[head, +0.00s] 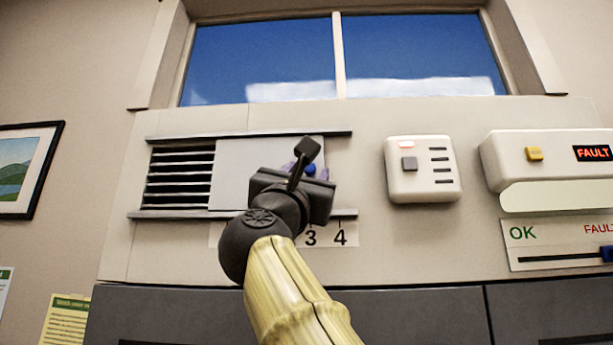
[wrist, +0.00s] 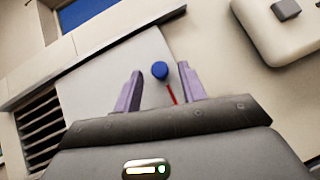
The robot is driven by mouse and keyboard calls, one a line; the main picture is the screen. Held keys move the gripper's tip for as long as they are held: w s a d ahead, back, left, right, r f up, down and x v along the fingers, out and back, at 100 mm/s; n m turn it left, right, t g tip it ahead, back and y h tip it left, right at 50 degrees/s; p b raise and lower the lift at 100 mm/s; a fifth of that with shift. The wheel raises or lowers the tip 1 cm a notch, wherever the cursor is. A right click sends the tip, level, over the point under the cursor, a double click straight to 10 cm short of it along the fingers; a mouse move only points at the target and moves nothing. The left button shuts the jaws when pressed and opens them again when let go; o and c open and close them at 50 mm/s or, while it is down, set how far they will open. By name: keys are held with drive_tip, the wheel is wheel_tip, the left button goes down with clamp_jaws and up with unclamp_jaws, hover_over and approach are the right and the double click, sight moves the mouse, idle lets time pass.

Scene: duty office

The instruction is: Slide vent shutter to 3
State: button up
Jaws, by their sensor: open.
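The vent shutter (head: 240,170) is a pale plate between two dark rails, covering the right part of the vent; the dark louvres (head: 178,178) show at its left. Its blue knob (head: 311,169) is near the plate's right edge, partly hidden by my gripper in the head view. In the wrist view the blue knob (wrist: 159,70) stands between the open purple fingers of my gripper (wrist: 160,82), with visible gaps. A red pointer (wrist: 171,93) runs from the knob; its end is hidden. The number scale (head: 326,236) shows 3 and 4; lower numbers are hidden behind my arm.
A white box with a grey button (head: 409,163) is on the wall right of the vent. Further right are a FAULT panel (head: 550,155) and an OK/FAULT slider (head: 560,245). The window (head: 340,55) is above and grey cabinets (head: 420,315) are below.

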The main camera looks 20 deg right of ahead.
drive_tip(key=b+v, duration=1)
drive_tip(key=v, duration=0.7)
drive_tip(key=shift+b, duration=0.4)
drive_tip(key=shift+w, duration=0.25)
